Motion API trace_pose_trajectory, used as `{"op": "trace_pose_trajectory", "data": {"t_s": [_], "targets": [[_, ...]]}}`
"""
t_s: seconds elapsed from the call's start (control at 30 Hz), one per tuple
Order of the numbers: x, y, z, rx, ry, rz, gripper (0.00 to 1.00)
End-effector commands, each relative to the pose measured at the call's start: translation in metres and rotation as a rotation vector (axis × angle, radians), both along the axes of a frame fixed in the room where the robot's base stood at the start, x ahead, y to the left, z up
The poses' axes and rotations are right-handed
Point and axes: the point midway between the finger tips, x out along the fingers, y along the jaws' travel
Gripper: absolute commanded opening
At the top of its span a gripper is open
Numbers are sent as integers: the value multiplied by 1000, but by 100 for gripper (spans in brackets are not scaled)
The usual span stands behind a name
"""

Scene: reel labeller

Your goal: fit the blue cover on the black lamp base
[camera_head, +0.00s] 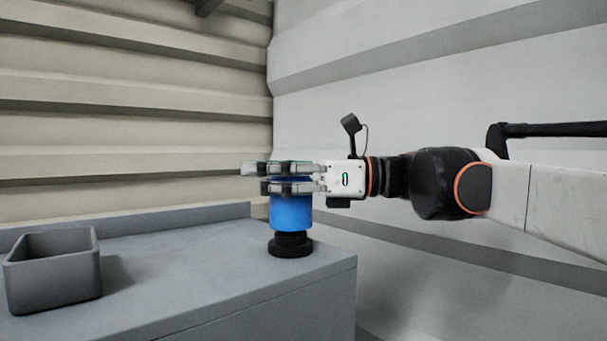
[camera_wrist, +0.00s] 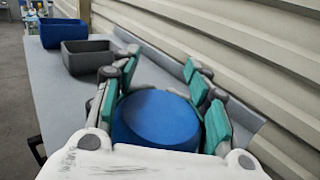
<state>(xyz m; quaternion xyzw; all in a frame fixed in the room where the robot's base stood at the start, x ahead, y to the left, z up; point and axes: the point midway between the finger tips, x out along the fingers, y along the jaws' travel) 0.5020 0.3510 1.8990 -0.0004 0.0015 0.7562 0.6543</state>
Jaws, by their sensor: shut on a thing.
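The blue cover (camera_head: 291,212) is upright, directly above the black lamp base (camera_head: 290,245) on the grey table. In the head view its lower edge meets the top of the base; whether it is fully seated I cannot tell. My gripper (camera_head: 268,178) comes in level from the right and is shut on the upper part of the cover. In the wrist view the round blue top of the cover (camera_wrist: 157,119) lies between the green-padded fingers of my gripper (camera_wrist: 160,100). The base is hidden in the wrist view.
A grey open bin (camera_head: 55,270) stands on the table (camera_head: 190,270) at the left. The wrist view also shows a blue bin (camera_wrist: 63,33) beyond the grey one. The lamp base is near the table's right edge, with a ribbed wall behind.

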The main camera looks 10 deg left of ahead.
Motion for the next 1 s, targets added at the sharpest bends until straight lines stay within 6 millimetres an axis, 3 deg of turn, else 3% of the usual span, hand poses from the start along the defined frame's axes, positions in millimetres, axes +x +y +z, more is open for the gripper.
{"op": "trace_pose_trajectory", "data": {"t_s": [0.5,0.77,0.8,0.97,1.0], "targets": [[0,0,-19,0,0,0,21],[0,0,-19,0,0,0,21],[0,0,-19,0,0,0,44],[0,0,-19,0,0,0,79],[0,0,-19,0,0,0,79]]}}
